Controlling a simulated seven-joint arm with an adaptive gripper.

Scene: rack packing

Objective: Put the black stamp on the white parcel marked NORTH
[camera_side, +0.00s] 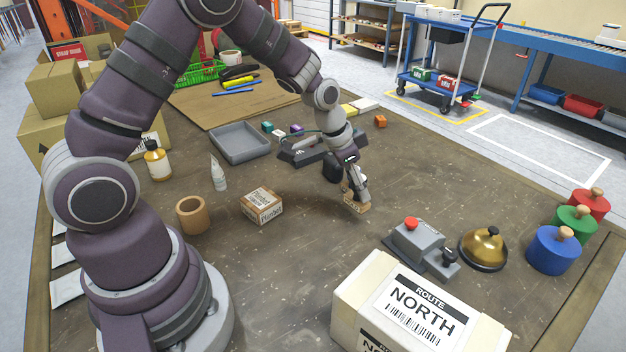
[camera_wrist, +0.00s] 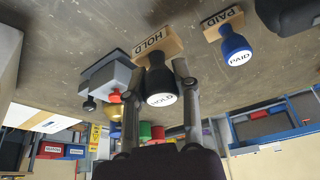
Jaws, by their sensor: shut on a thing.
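The white parcel marked NORTH (camera_side: 345,290) stands at the front right of the table in the side view, its label on top. My gripper (camera_side: 357,195) points down at mid-table, behind and left of the parcel. It is shut on the black stamp, whose wooden base (camera_side: 356,208) shows under the fingers at table level. I cannot tell whether the base touches the table. In the wrist view the black stamp (camera_wrist: 157,78) sits between the fingers of my gripper (camera_wrist: 160,72); its base reads HOLD.
A blue stamp (camera_wrist: 233,45) marked PAID is close beside the black one in the wrist view. A grey device with a red button (camera_side: 418,243) and a brass bell (camera_side: 484,247) stand behind the parcel. A small carton (camera_side: 262,206) lies to the left.

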